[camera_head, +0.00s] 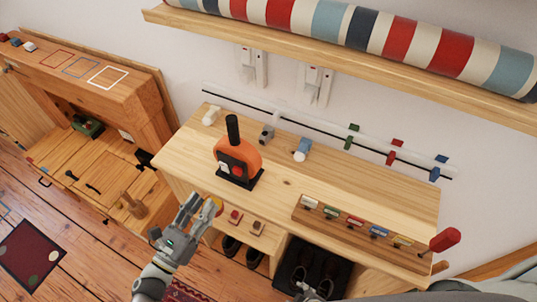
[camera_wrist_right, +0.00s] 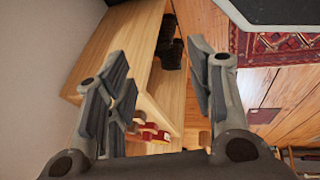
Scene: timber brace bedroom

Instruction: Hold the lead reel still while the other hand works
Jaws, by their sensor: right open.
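The lead reel (camera_head: 248,154) is orange and round, with a black handle on top and a black base. It stands upright on the wooden bench top, left of the middle in the head view. My left gripper (camera_head: 202,208) is in front of the bench, below and left of the reel and apart from it. Its fingers are spread and hold nothing. My right gripper (camera_wrist_right: 163,90) is open and empty in the right wrist view, with wooden shelving beyond its fingers. The reel cannot be made out in that view.
The bench top (camera_head: 285,185) has free room right of the reel. A wooden rack (camera_head: 345,232) with several coloured clips stands at its front right, near a red-handled tool (camera_head: 445,240). A wall shelf (camera_head: 340,62) holds a striped roll (camera_head: 370,32). Shoes sit below.

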